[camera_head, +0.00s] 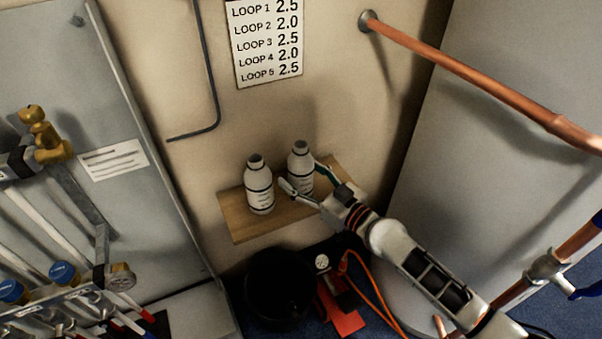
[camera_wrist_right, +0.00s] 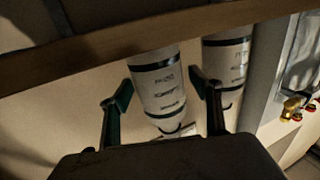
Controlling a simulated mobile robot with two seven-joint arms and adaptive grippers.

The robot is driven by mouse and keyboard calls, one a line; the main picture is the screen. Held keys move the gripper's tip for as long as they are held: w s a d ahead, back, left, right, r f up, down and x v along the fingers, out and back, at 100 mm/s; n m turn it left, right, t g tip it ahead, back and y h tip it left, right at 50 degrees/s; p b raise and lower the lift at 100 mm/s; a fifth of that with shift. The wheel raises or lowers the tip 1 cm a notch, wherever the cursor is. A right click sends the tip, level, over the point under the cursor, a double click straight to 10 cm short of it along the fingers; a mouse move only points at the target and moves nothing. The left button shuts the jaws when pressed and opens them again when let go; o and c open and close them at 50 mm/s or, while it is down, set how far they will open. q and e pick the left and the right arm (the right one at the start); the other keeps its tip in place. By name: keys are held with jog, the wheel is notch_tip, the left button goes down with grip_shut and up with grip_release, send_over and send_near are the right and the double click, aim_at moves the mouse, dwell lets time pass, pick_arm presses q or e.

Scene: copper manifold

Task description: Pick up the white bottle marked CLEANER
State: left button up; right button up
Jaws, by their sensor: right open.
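Two white bottles with dark caps stand upright side by side on a small wooden shelf (camera_head: 243,226): a left bottle (camera_head: 259,188) and a right bottle (camera_head: 300,170). Their label print is too small or blurred to tell which reads CLEANER. My right gripper (camera_head: 302,175) is open at the right bottle, with one finger on each side. The right wrist view looks upside down. There the right bottle (camera_wrist_right: 160,85) lies between the spread fingertips of my right gripper (camera_wrist_right: 163,90), and the left bottle (camera_wrist_right: 227,62) is beyond one finger. Contact cannot be told. My left gripper is out of view.
A black bucket (camera_head: 278,290) and a red tool (camera_head: 343,306) with an orange cable are on the floor below the shelf. A sign (camera_head: 268,42) hangs on the wall above. A copper pipe (camera_head: 480,82) crosses the upper right. Grey cabinets flank both sides.

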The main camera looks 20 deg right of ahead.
jog(key=c, duration=1.3)
jog(key=shift+r, duration=0.1)
